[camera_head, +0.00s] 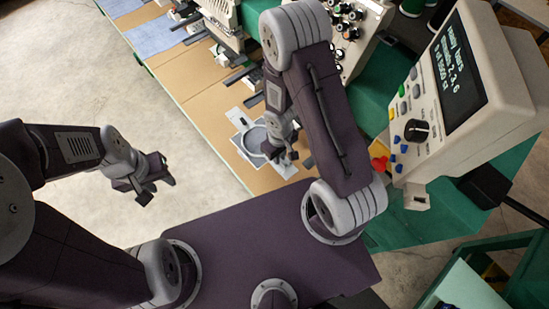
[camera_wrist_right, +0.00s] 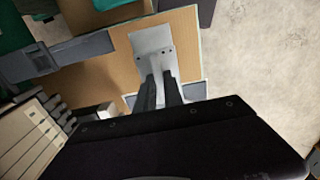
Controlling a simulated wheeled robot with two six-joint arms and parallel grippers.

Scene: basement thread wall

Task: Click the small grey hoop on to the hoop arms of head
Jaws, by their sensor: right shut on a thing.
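The small grey hoop (camera_head: 241,138) is in the head view, a ring with pale flat plates at its ends, over the tan table edge. My right gripper (camera_head: 284,157) is at the ring's right side. In the right wrist view, my right gripper (camera_wrist_right: 160,92) is shut on a pale plate of the hoop (camera_wrist_right: 152,42) with small holes. Dark grey bars that look like hoop arms (camera_head: 236,79) lie by the machine head (camera_head: 221,18); a dark bar also shows in the wrist view (camera_wrist_right: 65,60). Whether they touch the hoop is unclear. My left gripper (camera_head: 152,189) is open and empty above the floor.
The control panel (camera_head: 450,90) with buttons and a screen stands at the right. Blue cloth pieces (camera_head: 155,37) lie on the tan table (camera_head: 190,85). Bare concrete floor (camera_head: 130,105) is open at the left.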

